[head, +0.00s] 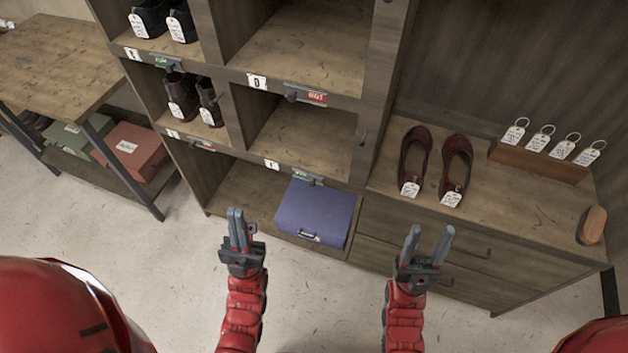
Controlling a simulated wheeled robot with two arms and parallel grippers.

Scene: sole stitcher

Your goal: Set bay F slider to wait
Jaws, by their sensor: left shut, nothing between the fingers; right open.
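The bay F slider (306,178) is on the shelf edge under the middle compartment, just right of a small white label (271,164) that seems to read F. Its green part shows at the left, with a dark knob at its right end; its small lettering is unreadable. My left gripper (237,214) is shut and empty, in front of the lower compartment, below and left of the slider in the picture. My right gripper (429,236) is open and empty, in front of the drawers, right of and below the slider. Neither gripper touches the slider.
A purple box (316,211) stands below the F slider. The D slider (307,95) above shows red. Dark red shoes (415,160), tagged key rings on a wooden block (540,160) and a brush (592,225) are on the right counter. A side table (60,65) stands left.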

